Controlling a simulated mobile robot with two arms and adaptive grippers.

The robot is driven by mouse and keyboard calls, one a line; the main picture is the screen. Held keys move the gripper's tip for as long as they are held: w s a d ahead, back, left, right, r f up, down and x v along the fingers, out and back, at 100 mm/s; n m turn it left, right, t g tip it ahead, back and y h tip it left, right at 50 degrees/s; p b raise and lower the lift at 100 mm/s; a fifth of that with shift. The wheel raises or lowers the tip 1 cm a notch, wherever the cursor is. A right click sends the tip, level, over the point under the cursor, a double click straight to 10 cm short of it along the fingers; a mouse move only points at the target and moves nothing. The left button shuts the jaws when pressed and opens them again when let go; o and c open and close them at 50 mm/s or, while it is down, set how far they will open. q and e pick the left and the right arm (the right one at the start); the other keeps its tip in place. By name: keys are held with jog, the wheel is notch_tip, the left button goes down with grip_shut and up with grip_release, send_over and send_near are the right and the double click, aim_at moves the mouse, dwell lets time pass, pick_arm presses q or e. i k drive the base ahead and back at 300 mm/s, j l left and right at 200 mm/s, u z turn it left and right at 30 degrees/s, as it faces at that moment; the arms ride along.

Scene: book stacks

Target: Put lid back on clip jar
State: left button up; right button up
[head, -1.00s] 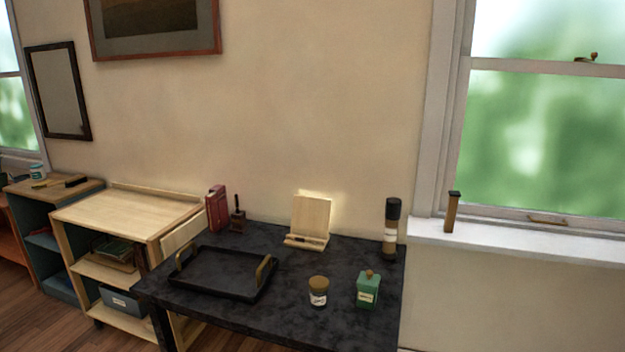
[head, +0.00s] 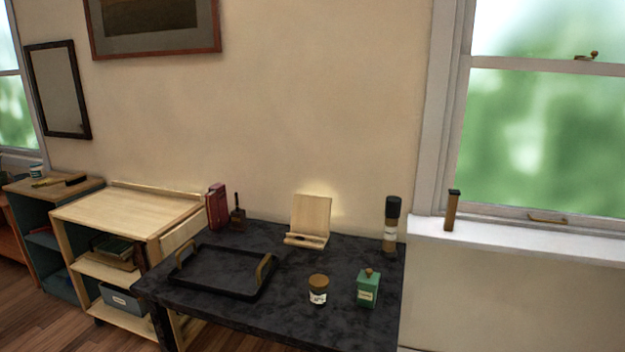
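A small jar (head: 318,297) with a white label and a round brown top stands upright on the front part of the dark table (head: 240,312). At this size I cannot tell whether the brown top is a lid or the jar's contents. I see no separate loose lid that I can make out. A green box-like canister (head: 368,289) with a label and a brown knob stands just right of the jar, apart from it. Neither of my grippers is in view.
A black tray (head: 218,292) with two handles lies left on the table. A wooden stand (head: 311,217), a tall dark-topped cylinder (head: 391,224) and a red book (head: 217,208) stand towards the back. Wooden shelves (head: 130,212) adjoin on the left. The front middle is clear.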

aim_at(318, 298)
jog(key=l+u, duration=0.15)
jog(key=u, duration=0.6)
jog(key=i+l+u, duration=0.1)
jog(key=l+u, duration=0.25)
jog(key=l, duration=0.3)
jog(key=l+u, duration=0.35)
jog(key=l, duration=0.35)
jog(key=l+u, duration=0.3)
jog(key=l, duration=0.8)
jog(key=k+l, duration=0.15)
jog(key=l, duration=0.65)
jog(key=k+u, duration=0.05)
